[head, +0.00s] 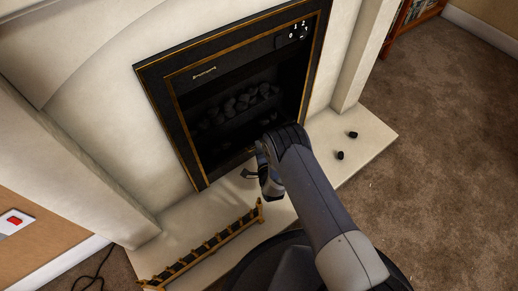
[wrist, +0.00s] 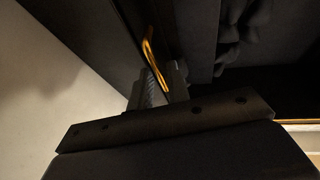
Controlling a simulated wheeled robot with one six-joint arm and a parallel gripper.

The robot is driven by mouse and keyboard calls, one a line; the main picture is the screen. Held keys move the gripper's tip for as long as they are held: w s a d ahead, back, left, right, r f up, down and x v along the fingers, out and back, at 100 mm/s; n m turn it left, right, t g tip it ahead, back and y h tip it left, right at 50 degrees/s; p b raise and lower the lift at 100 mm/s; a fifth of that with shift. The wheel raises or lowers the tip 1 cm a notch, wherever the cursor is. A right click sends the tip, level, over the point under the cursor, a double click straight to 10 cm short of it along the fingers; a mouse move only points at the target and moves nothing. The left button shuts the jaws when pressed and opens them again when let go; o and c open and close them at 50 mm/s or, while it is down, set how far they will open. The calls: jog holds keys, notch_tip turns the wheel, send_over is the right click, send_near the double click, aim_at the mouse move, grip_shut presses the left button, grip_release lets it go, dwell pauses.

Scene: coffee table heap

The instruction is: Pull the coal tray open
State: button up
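The black fireplace insert (head: 186,128) with gold trim stands in the pale surround. Dark coals (head: 240,103) lie inside it, and the coal tray itself is too dark to make out clearly in the head view. In the wrist view a thin gold handle (wrist: 148,47) stands out from a dark front panel (wrist: 85,35). My gripper (wrist: 164,84) has its two fingers close together on either side of the handle's near end and looks shut on it. In the head view my gripper (head: 254,170) is low at the fireplace opening, partly hidden by my wrist.
A black and gold fender rail (head: 205,248) lies on the pale hearth (head: 190,225) at the front left. Two loose coals (head: 340,155) sit on the hearth to the right. Brown carpet (head: 440,130) lies open at the right.

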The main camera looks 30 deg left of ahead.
grip_shut()
jog(key=s+d+p, duration=0.1)
jog(key=s+d, duration=0.2)
jog(key=d, duration=0.3)
jog(key=shift+s+d+p, duration=0.25)
jog(key=shift+d+p, duration=0.05)
jog(key=shift+o, duration=1.5)
grip_release()
